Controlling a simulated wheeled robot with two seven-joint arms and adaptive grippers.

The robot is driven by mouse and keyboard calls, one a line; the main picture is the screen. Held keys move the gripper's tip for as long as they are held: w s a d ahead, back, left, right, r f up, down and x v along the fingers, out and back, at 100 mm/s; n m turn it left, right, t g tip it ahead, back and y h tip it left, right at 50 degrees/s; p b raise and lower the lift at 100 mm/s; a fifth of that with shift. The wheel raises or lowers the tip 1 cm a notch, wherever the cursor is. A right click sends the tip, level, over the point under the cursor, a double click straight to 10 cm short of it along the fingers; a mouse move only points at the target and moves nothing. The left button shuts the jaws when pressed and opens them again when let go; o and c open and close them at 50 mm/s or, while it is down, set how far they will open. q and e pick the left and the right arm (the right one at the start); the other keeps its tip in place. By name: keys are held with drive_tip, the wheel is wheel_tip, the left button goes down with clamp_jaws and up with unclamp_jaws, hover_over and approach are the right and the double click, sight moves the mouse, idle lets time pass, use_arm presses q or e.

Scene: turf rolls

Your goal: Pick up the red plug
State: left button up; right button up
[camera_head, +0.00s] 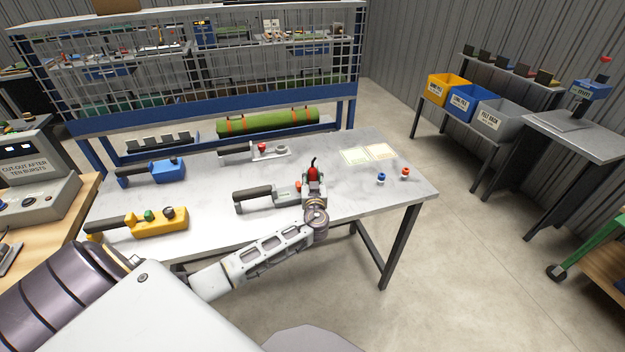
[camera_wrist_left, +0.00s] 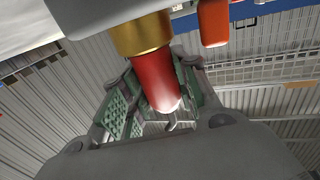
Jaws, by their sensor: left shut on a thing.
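The red plug (camera_head: 313,173) is a red cylinder with a thin dark lead curving up from it in the head view. In the left wrist view the red plug (camera_wrist_left: 153,75) hangs from a gold collar (camera_wrist_left: 143,36). My left gripper (camera_head: 313,188) is shut on it; green-padded fingers (camera_wrist_left: 150,105) lie around it. The collar meets the grey body of a tool (camera_head: 285,191) with a dark handle at the table's front; whether they are joined is hidden. A red block (camera_wrist_left: 213,22) shows beside the plug in the wrist view. My right gripper is not in view.
The grey table (camera_head: 225,178) also holds a blue tool (camera_head: 170,171), a yellow tool (camera_head: 160,222), a grey tool (camera_head: 268,152) with a red knob, and pale cards (camera_head: 368,154). A small blue piece (camera_head: 381,179) and red piece (camera_head: 405,173) stand at right. A mesh rack (camera_head: 215,60) stands behind.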

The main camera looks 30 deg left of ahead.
sight(313, 160)
use_arm(q)
drive_tip(key=shift+c, duration=0.7)
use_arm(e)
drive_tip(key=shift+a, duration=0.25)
use_arm(q)
drive_tip(key=shift+r, duration=0.15)
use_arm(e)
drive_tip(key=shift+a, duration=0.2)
use_arm(q)
drive_tip(key=shift+r, duration=0.55)
wheel_tip(313, 160, up, 8)
drive_tip(key=shift+f+b, duration=0.2)
drive_tip(key=shift+b, duration=0.15)
drive_tip(key=shift+r, duration=0.55)
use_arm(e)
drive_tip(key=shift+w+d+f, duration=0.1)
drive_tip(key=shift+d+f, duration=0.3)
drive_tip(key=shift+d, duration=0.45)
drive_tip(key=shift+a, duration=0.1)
